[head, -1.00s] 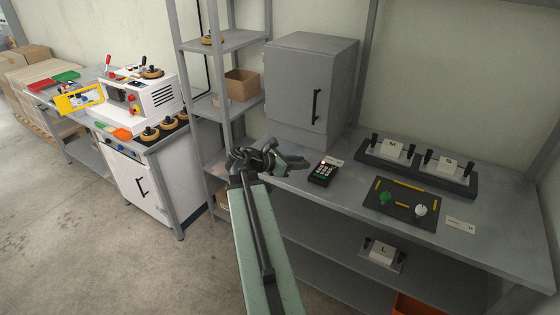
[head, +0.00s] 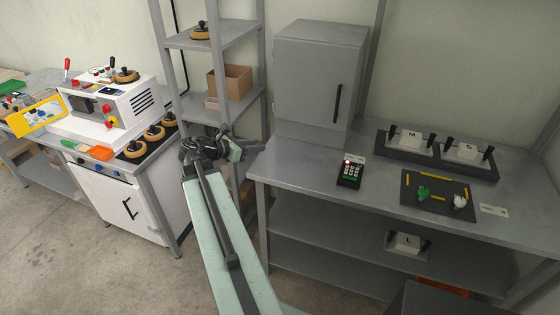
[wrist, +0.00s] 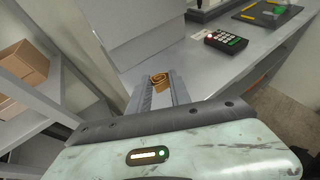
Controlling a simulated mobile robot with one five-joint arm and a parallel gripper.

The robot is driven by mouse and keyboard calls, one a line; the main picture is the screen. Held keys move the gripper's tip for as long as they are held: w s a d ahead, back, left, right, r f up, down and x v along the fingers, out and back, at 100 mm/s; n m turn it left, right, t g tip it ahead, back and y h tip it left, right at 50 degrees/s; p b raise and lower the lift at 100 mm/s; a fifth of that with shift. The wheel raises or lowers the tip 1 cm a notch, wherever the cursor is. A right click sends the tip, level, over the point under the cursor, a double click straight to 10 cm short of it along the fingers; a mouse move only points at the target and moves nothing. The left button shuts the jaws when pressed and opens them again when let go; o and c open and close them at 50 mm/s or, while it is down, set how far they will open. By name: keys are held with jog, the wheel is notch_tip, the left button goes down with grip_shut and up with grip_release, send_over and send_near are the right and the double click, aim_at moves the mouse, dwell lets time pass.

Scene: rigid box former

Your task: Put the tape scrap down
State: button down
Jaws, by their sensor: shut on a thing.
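The tape scrap (wrist: 161,81) is a small brown-orange coiled piece at the fingertips of my gripper (wrist: 160,92) in the wrist view. My gripper is shut on it and holds it in the air. In the head view my gripper (head: 236,149) is in front of the grey shelf rack, just left of the workbench's left end. The scrap cannot be made out in the head view.
The workbench (head: 300,181) at right carries a grey cabinet (head: 315,85), a black keypad (head: 349,175) and a dark mat (head: 412,205). A white machine (head: 110,105) stands at left. The rack holds a cardboard box (head: 232,84). Bare floor lies at lower left.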

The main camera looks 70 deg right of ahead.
jog(key=shift+w, duration=0.2)
jog(key=m+g+b, duration=0.1)
jog(key=b, duration=0.8)
send_over(296, 166)
jog(key=shift+y, duration=0.4)
notch_tip(296, 166, down, 9)
jog(key=shift+r, duration=0.15)
notch_tip(296, 166, down, 4)
jog(key=b, duration=0.3)
jog(key=shift+w+b, duration=0.1)
jog(key=shift+b, duration=0.3)
jog(key=shift+r, duration=0.25)
jog(key=shift+f, duration=0.2)
jog(key=c, duration=1.2)
grip_release()
jog(key=shift+r, duration=0.15)
